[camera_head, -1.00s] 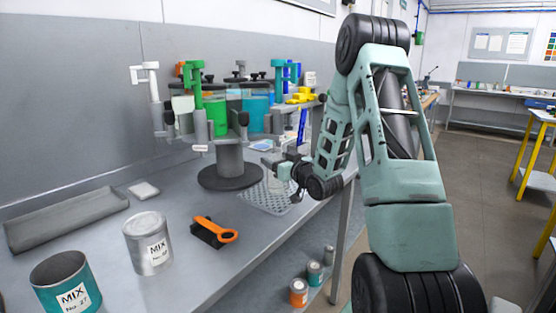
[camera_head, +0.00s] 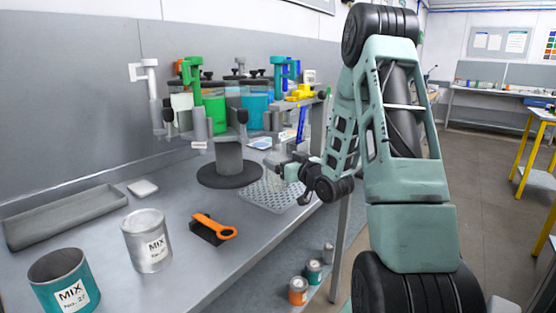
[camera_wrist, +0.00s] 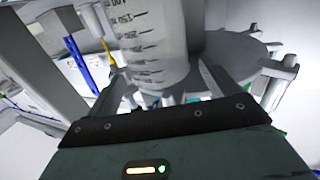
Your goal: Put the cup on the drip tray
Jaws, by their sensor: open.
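The cup (camera_wrist: 148,40) is pale, with black graduation marks, and fills the upper middle of the wrist view. It is close in front of my gripper; its lower end lies near the fingers. My gripper (camera_head: 284,165) is open, low over the drip tray at the bench's front edge. The drip tray (camera_head: 262,197) is a light perforated plate beside the round-based stand. In the head view the cup is hard to make out near my gripper, and I cannot tell whether it touches the tray.
A grey stand (camera_head: 229,165) carries several coloured containers behind the tray. Small cans stand below.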

